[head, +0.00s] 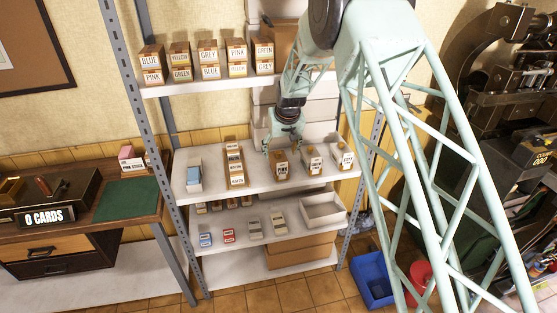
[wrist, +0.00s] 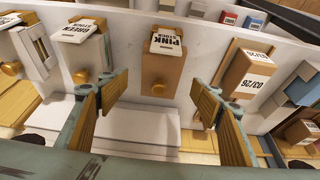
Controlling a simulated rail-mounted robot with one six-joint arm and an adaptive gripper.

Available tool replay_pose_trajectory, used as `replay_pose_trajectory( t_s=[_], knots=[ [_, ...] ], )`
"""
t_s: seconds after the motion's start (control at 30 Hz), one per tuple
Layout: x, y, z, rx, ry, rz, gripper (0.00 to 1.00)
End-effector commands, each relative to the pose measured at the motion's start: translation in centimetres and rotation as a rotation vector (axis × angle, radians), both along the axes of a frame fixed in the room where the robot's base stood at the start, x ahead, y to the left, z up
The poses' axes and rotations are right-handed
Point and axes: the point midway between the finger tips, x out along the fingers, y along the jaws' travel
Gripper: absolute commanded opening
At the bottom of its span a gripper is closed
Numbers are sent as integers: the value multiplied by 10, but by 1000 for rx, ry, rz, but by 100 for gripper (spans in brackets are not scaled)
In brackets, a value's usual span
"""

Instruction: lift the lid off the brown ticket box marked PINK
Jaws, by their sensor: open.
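A brown ticket box marked PINK (head: 281,166) stands on the middle shelf (head: 215,200). In the wrist view the brown box (wrist: 160,68) is near the middle, with a white PINK label (wrist: 167,42) and a round wooden knob (wrist: 157,89). My gripper (head: 283,147) is over this box in the head view. In the wrist view the gripper (wrist: 158,91) is open, its fingers spread either side of the knob, with nothing between them gripped. Whether the fingers touch the box cannot be told. Another brown box marked PINK (head: 152,77) sits on the top shelf.
A box marked GREEN (wrist: 80,45) stands beside the PINK one, with a third box (head: 343,157) beyond. A brown box marked 03/26 (wrist: 246,74) is on the other side. A white tray (head: 323,211) and small packs are on the shelf below.

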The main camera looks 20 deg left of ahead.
Motion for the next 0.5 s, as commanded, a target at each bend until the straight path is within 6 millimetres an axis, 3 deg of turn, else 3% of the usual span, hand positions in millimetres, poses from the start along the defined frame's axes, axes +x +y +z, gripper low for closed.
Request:
replay_pose_trajectory(
  t_s=[0.27, 0.5],
  knots=[
    [0, 0, -2, -1, 1, 0, 59],
    [2, 3, -15, -1, 2, 0, 59]
  ],
)
